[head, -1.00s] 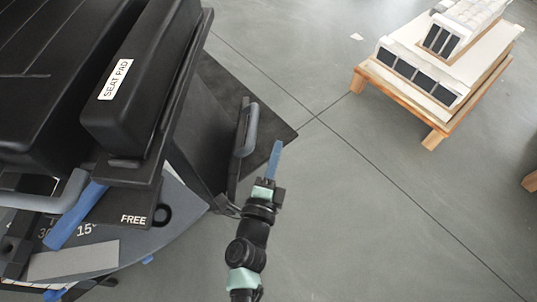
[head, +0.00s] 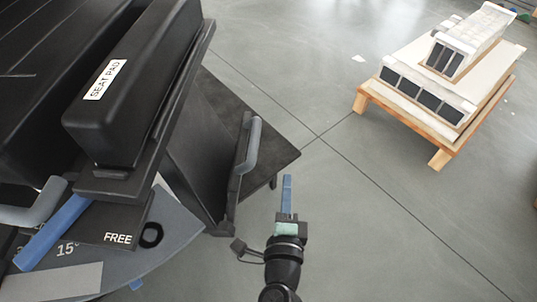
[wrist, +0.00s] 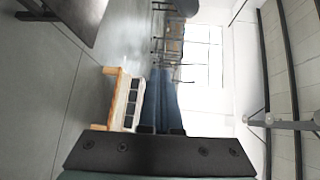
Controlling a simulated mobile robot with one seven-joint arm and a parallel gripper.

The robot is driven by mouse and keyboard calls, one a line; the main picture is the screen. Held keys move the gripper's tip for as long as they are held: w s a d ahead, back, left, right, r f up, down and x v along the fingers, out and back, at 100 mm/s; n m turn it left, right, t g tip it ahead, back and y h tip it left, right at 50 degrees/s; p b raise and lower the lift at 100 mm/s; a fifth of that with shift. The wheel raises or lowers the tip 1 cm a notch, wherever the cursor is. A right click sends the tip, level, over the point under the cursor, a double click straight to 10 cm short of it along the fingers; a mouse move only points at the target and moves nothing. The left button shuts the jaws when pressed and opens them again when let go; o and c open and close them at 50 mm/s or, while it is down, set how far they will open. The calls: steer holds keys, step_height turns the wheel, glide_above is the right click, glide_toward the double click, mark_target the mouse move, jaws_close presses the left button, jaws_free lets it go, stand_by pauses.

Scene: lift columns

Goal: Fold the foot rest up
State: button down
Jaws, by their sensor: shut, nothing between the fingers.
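The foot rest (head: 275,150) shows in the head view as a dark flat plate jutting out low at the front of the black chair. My gripper (head: 287,190) is right of the handle and near the plate's front corner in the picture, apart from the handle. Its blue fingers are together and empty. In the wrist view the fingers (wrist: 162,100) point away from the dark edge of the mount. A dark panel (wrist: 75,15) shows at the upper left there.
The seat pad (head: 135,85) is at the left, above a grey angle plate (head: 165,245) and a "FREE" label. A blue lever (head: 50,235) is at the lower left. A wooden pallet with white blocks (head: 440,145) stands at the upper right. Open grey floor lies between.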

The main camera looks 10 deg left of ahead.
steer(key=w+a+r+n+y+b, duration=0.2)
steer(key=w+a+n+y+b, duration=0.1)
steer(key=w, duration=0.6)
steer(key=a+y+b, duration=0.1)
steer(key=a+b, duration=0.1)
steer(key=a, duration=0.1)
steer(key=shift+w+a+r+n, duration=0.2)
steer(key=shift+w+r+n, duration=0.1)
steer(key=shift+w, duration=0.1)
